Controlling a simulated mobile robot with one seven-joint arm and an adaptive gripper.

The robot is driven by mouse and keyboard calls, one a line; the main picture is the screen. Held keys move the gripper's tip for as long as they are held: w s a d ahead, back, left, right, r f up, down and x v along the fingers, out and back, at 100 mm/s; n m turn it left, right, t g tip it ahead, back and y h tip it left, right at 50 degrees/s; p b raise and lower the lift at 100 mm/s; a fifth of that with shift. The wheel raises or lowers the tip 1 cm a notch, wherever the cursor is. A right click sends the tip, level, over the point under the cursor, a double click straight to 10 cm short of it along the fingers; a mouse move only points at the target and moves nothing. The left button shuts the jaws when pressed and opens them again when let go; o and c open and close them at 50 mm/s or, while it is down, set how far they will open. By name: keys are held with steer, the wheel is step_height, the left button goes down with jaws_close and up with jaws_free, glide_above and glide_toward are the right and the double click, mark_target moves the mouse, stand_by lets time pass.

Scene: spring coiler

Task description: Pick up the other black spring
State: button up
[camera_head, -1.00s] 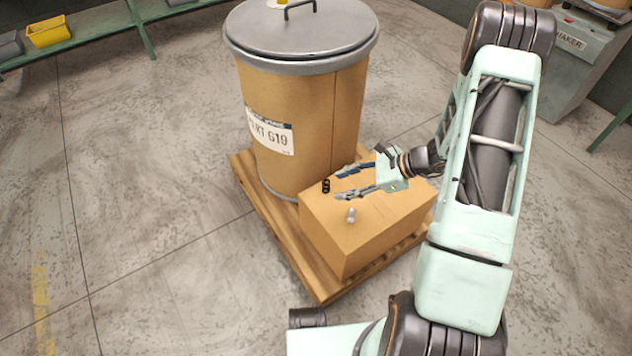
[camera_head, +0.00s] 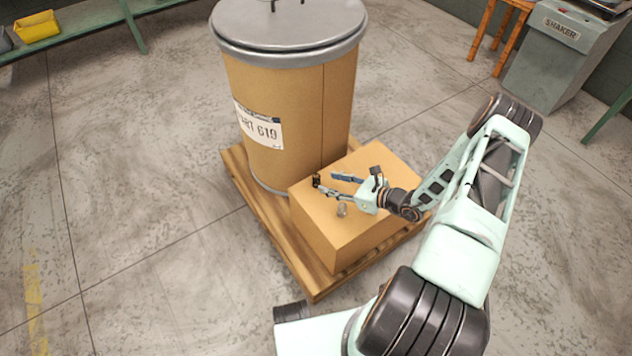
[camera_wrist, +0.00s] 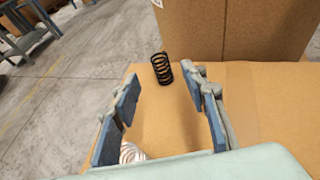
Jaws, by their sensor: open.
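A black spring (camera_wrist: 162,68) stands on top of the cardboard box (camera_head: 375,166), close to the drum, and it also shows in the head view (camera_head: 316,181). My gripper (camera_head: 333,183) is open and low over the box top. In the wrist view the black spring lies ahead, between the lines of the open fingers (camera_wrist: 165,100) and just beyond their tips. Nothing is held. A pale, silvery spring (camera_wrist: 131,152) stands on the box nearer to me, low beside the left finger, and shows in the head view (camera_head: 342,210). I see only one black spring.
A tall fibre drum (camera_head: 290,110) with a grey metal lid stands right behind the box. Both rest on a wooden pallet (camera_head: 257,232). A shaker machine (camera_head: 556,70) stands at the back right. A green bench (camera_head: 85,41) with a yellow bin (camera_head: 37,27) is at the back left.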

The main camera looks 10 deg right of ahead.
mark_target(316, 180)
steer(key=b+x, duration=0.1)
steer(key=x, duration=0.4)
steer(key=shift+w+a+f+b, duration=0.15)
steer(key=shift+w+f+b, duration=0.1)
steer(key=shift+b, duration=0.15)
steer(key=shift+r, duration=0.1)
jaws_close()
steer(key=shift+r, duration=0.1)
